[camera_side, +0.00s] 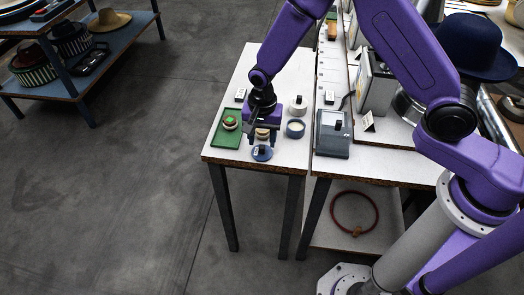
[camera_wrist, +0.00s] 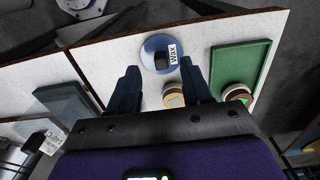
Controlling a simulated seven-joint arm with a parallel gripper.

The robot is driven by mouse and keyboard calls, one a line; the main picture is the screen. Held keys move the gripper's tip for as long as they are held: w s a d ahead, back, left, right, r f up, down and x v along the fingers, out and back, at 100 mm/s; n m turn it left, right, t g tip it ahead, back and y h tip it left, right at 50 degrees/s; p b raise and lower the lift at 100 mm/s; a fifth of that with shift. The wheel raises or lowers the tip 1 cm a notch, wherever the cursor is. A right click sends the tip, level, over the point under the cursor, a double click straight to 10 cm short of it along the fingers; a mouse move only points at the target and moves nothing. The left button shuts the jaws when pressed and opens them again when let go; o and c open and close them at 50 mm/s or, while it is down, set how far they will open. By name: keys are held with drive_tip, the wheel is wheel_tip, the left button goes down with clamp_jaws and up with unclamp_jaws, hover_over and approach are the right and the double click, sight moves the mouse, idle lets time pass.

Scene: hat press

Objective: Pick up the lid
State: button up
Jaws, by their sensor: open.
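A round blue lid (camera_side: 262,153) with a dark knob lies near the front edge of the white table. In the wrist view the lid (camera_wrist: 151,49) carries a white tag reading "wax". My gripper (camera_side: 263,133) is open above the table, just behind the lid. In the wrist view the lid sits ahead of the open fingers (camera_wrist: 162,78), not between them. A small cream-topped round jar (camera_wrist: 173,95) shows between the fingers, partly hidden by my gripper. I cannot tell the exact height of the fingers.
A grey device (camera_side: 333,143) stands farther right.

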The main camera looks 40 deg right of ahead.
sight(262, 147)
drive_tip(key=shift+f, duration=1.9)
clamp_jaws()
drive_tip(key=shift+r, duration=0.15)
